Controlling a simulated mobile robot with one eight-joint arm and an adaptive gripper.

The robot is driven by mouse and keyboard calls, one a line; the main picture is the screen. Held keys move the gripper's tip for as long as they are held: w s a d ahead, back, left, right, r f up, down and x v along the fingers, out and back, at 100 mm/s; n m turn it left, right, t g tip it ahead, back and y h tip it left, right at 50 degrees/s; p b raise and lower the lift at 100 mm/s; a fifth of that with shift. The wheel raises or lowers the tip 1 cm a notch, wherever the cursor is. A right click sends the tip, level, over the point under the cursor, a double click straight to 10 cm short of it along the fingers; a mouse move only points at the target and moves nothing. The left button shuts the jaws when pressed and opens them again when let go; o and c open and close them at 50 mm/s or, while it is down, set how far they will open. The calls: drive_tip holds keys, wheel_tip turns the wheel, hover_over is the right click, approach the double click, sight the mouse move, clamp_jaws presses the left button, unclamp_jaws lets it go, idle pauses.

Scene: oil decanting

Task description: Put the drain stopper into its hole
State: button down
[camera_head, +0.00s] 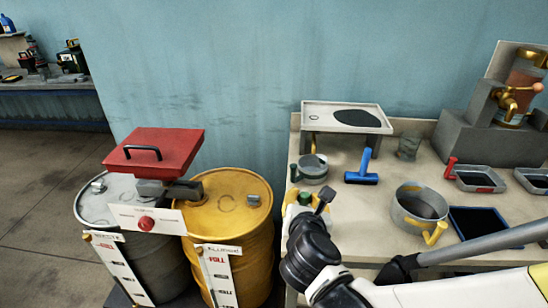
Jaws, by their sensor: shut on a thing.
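A raised grey-white tray (375,127) stands at the back of the workbench, with a black oil pool (356,117) on its top. A small dark ring on the left of the tray looks like the drain hole (314,117). My gripper (312,196) is over the front left of the bench, below the tray in the picture and apart from it. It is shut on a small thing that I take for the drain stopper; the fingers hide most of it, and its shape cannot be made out.
A grey pot (313,170) with a green handle stands below the tray. A blue-handled tool (362,172), a yellow-handled pot (418,205) and a dark-filled tray (480,228) lie to the right.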

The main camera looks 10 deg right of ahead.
drive_tip(key=shift+f+b, duration=0.7)
drive_tip(key=shift+f, duration=1.1)
drive_tip(key=c, duration=1)
unclamp_jaws()
drive_tip(key=shift+v, duration=6.05)
drive_tip(key=shift+d+f, duration=0.1)
